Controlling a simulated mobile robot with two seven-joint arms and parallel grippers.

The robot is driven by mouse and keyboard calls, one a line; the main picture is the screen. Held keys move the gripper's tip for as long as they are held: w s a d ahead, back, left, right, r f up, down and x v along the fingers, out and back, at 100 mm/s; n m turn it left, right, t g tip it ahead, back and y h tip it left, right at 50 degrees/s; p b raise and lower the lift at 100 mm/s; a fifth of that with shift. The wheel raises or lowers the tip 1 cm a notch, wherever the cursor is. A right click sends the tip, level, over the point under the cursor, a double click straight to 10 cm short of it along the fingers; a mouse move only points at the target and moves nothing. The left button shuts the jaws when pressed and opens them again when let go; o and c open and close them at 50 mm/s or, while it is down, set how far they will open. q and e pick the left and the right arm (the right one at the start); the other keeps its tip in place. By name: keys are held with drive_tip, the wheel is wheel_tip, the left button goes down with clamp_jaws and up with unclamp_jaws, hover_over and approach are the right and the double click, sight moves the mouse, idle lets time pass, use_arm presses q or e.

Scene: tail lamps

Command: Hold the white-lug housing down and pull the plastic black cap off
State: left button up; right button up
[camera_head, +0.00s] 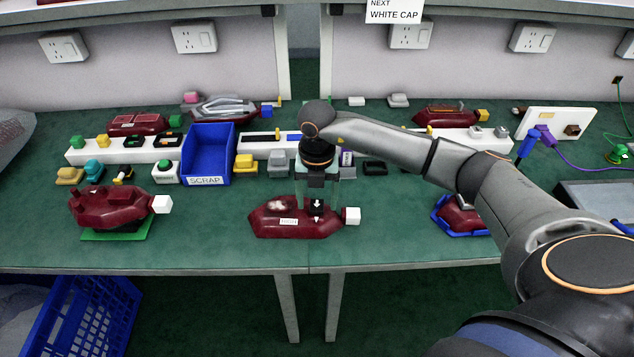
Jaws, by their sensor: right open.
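A dark red housing (268,222) with a white lug (351,215) on its right end lies at the front middle of the green table. A black cap (317,207) with white arrow marks sits on its upper side, right of a small white label. My right gripper (317,203) points down over this housing. Its pale fingers are open, one to each side of the black cap; whether they touch it I cannot tell. A second dark red housing (105,207) with a white lug (161,204) sits on a green mat at the left. My left gripper is out of view.
A blue SCRAP bin (208,155) stands behind, left of middle, among small coloured caps and white racks (90,155). Another red housing in a blue holder (440,222) lies at the right, partly behind my right arm. A hanging sign (394,11) reads WHITE CAP.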

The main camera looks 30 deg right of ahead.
drive_tip(key=shift+f, duration=0.95)
